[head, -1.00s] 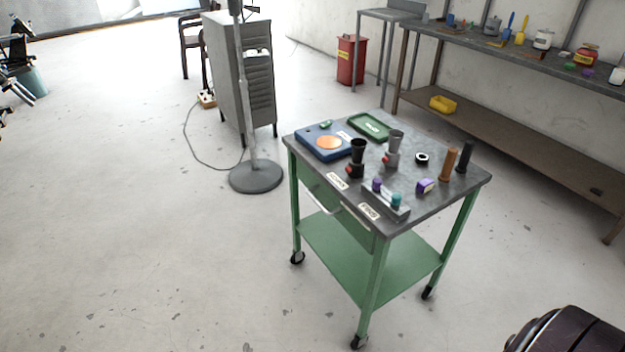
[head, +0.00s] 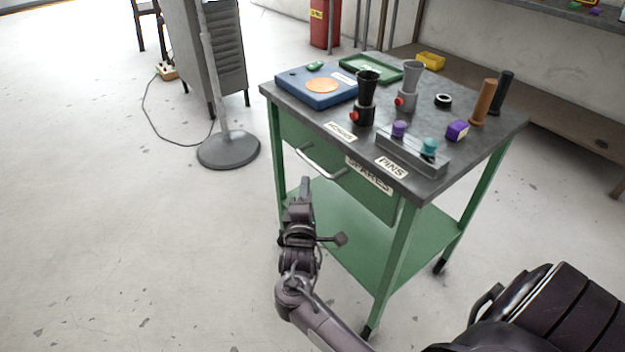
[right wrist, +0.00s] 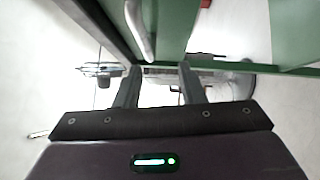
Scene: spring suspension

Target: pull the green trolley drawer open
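The green trolley's drawer (head: 345,183) has a green front with a SPARES label, under the grey top, and looks shut. Its pale bar handle (head: 320,162) runs along the upper front; it also shows in the right wrist view (right wrist: 138,30). My right gripper (head: 304,188) is just below and in front of the handle in the head view. In the right wrist view its two fingers (right wrist: 157,72) are apart with nothing held. The handle lies ahead of the fingertips there; I cannot tell the exact gap. My left gripper is not in view.
The trolley top (head: 300,108) carries a blue box (head: 316,88), a green tray (head: 371,67), two cups in stands, upright handles and small parts. A stand with a round base (head: 228,150) is left of the trolley. The floor in front is clear.

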